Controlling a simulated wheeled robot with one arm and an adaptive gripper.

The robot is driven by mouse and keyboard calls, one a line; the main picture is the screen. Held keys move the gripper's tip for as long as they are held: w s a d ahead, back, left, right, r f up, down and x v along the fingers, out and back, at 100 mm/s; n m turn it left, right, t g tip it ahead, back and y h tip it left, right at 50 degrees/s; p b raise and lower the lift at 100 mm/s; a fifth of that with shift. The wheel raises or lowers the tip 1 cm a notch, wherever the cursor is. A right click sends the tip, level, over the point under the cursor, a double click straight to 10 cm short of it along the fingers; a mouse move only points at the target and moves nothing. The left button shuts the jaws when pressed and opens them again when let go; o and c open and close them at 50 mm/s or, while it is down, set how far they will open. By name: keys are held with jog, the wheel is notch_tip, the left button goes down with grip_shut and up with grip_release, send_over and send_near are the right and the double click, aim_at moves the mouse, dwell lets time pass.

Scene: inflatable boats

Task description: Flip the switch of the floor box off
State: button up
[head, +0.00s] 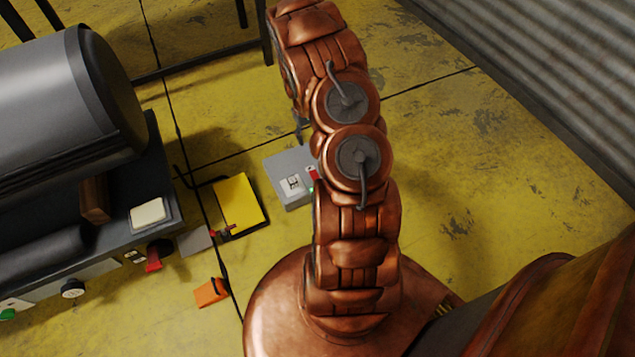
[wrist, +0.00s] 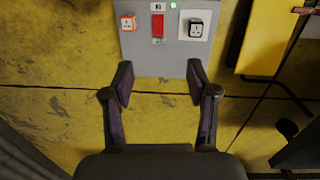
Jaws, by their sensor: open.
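The grey floor box (head: 280,165) lies on the yellow floor, left of my arm in the head view. In the wrist view the floor box (wrist: 160,60) is at the top centre. Its red switch (wrist: 157,26) sits between an orange-framed socket and a black-and-white socket. A small green light (wrist: 173,5) glows beside the switch. The switch (head: 312,172) also shows at the box's right side in the head view, partly by my arm. My gripper (wrist: 160,82) is open and empty, its fingertips apart, below the switch in the wrist view. Whether it touches the box is unclear.
A yellow panel or case (head: 240,202) lies left of the box. A dark machine with a grey cylinder (head: 60,85) stands farther left. An orange block (head: 210,292) is on the floor. A corrugated wall (head: 545,70) is at right; the floor before it is clear.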

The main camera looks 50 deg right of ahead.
jog(key=shift+t+y, duration=0.4)
jog(key=shift+t, duration=0.1)
jog(key=shift+s+d+f+b, duration=0.1)
jog(key=shift+d+f+b, duration=0.85)
jog(key=shift+f, duration=3.7)
jog(key=shift+s+f+b, duration=0.15)
jog(key=shift+f+b, duration=1.6)
jog(key=shift+f, duration=2.85)
jog(key=shift+s+d+f+b, duration=0.1)
jog(key=shift+d+f+b, duration=0.85)
jog(key=shift+f, duration=3.7)
jog(key=shift+a+b, duration=0.4)
jog(key=shift+a, duration=0.05)
jog(key=shift+c, duration=0.2)
